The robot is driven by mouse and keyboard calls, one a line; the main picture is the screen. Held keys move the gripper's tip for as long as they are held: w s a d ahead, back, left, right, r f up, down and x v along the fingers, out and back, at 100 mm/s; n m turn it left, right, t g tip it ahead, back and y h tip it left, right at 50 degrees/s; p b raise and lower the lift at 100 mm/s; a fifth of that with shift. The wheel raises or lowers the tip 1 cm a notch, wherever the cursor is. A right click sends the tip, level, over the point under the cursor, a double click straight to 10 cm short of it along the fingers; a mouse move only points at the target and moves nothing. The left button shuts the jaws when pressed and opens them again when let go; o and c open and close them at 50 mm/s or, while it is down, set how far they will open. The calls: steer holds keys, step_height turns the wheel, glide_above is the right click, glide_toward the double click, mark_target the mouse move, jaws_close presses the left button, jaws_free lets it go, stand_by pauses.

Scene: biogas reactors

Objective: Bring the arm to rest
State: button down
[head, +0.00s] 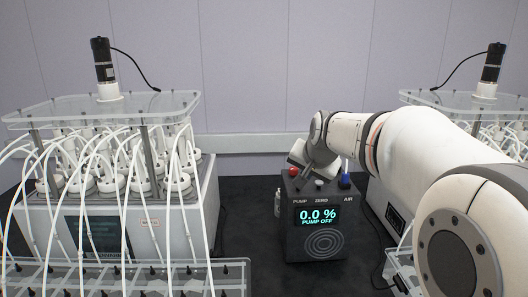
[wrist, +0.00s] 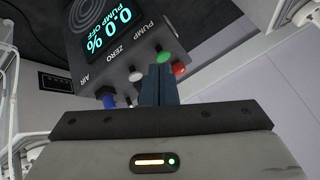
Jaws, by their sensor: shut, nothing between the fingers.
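My gripper (wrist: 160,70) shows in the wrist view as two dark fingers shut together with nothing between them. In the head view my arm reaches in from the right, and its gripper end (head: 301,153) is just above and behind the dark pump box (head: 313,253); its fingertips are hidden there. In the wrist view the fingers overlap the edge of the box (wrist: 125,57), near the red knob (wrist: 179,68) and a green one (wrist: 163,57). I cannot tell whether they touch it. The box display reads 0.0 % and PUMP OFF.
A reactor unit (head: 186,216) with many white tubes stands at the left, and a similar one (head: 388,205) is partly hidden behind my arm at the right. A blue-tipped part (head: 345,180) stands on the box at AIR. Dark bench (head: 246,220) is clear left of the box.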

steer(key=s+f+n+g, duration=0.1)
steer(key=s+f, duration=0.3)
steer(key=s, duration=0.5)
steer(key=s+f+n+g, duration=0.2)
steer(key=s+f+n, duration=0.1)
steer(key=s, duration=0.7)
steer(key=s+f+n+g, duration=0.1)
steer(key=s+f+n, duration=0.1)
steer(key=s+f, duration=0.4)
steer(key=s, duration=0.4)
steer(key=shift+d+g+h, duration=0.35)
steer(key=shift+g+h, duration=0.05)
steer(key=shift+s, duration=0.1)
